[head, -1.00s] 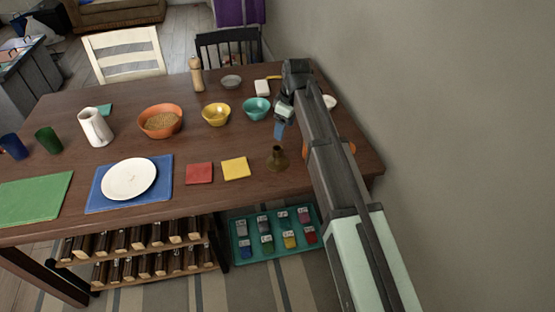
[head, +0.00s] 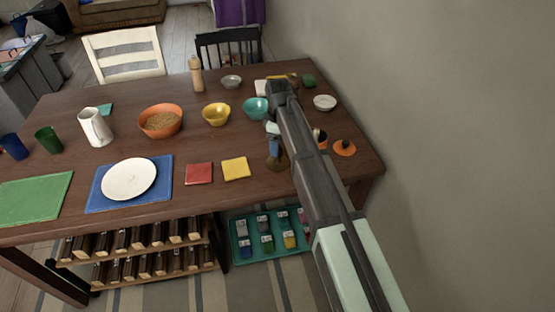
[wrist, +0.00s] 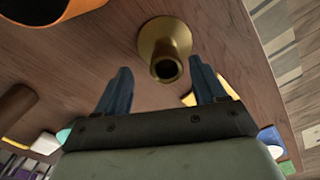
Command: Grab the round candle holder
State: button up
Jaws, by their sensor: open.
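The round candle holder (head: 277,162) is a small brass-coloured piece with a wide round base and a narrow hollow neck. It stands on the brown table (head: 225,185) near its front right part, partly covered by my gripper in the head view. My gripper (head: 273,140) is open and empty, with blue fingers, just above the holder. In the wrist view the candle holder (wrist: 164,48) lies ahead of the fingertips (wrist: 160,72), roughly midway between them and apart from both.
A yellow coaster (head: 236,168) and a red coaster (head: 199,173) lie left of the holder. An orange object (head: 344,148) stands to its right. A teal bowl (head: 256,108) and a yellow bowl (head: 216,114) stand behind. The wall (head: 440,150) borders the right side.

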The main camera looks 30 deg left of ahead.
jog(key=shift+s+f, duration=0.2)
jog(key=shift+f, duration=1.15)
jog(key=shift+s+f, duration=0.15)
jog(key=shift+f, duration=1.15)
jog(key=shift+c, duration=0.5)
jog(key=c, duration=1.1)
